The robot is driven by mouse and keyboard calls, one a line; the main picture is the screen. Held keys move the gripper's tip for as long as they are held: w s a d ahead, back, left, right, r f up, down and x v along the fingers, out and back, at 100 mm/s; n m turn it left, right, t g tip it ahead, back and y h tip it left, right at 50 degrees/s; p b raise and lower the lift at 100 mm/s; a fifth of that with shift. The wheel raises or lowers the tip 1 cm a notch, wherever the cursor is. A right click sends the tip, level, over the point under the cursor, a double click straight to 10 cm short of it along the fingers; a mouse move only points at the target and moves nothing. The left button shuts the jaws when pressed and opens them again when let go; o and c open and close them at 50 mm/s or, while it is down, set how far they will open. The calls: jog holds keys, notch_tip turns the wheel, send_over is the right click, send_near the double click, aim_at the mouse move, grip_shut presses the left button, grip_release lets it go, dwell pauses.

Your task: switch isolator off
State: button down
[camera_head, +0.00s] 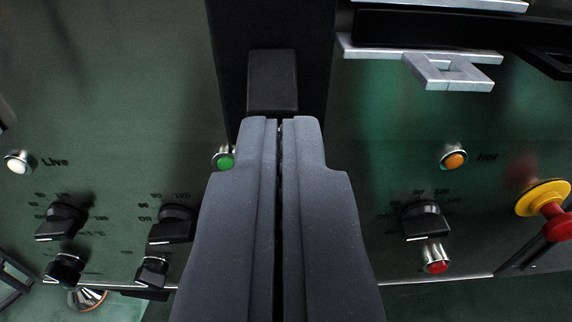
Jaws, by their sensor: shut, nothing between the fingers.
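My gripper (280,124) is shut and empty, with its two dark grey fingers side by side in the middle of the head view. Its tips point up the picture at a black block (272,78) on a wide black upright plate (226,60). The tips overlap the block's lower edge in the picture; I cannot tell whether they touch it. No readable label marks the isolator, so I cannot tell whether this block is its handle. A red knob (556,222) on a yellow disc (541,196) sits at the far right. The fingers hide part of the panel behind them.
The green panel (390,130) carries a white lamp (17,161) marked Live, a green lamp (224,160), an orange lamp (454,160), a red button (435,262) and several black rotary knobs (424,222). A metal latch (450,72) juts out at upper right.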

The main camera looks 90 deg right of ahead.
jog(key=shift+s+a+f+b, duration=0.1)
jog(key=shift+a+f+b, duration=0.15)
jog(key=shift+a+b, duration=0.45)
jog(key=shift+a+f+b, duration=0.25)
jog(key=shift+a+b, duration=0.2)
jog(key=shift+a, duration=0.4)
jog(key=shift+s+a+f+b, duration=0.1)
jog(key=shift+a+f+b, duration=0.15)
jog(key=shift+a+b, duration=0.45)
jog(key=shift+w+a, duration=0.1)
jog(key=shift+w, duration=0.05)
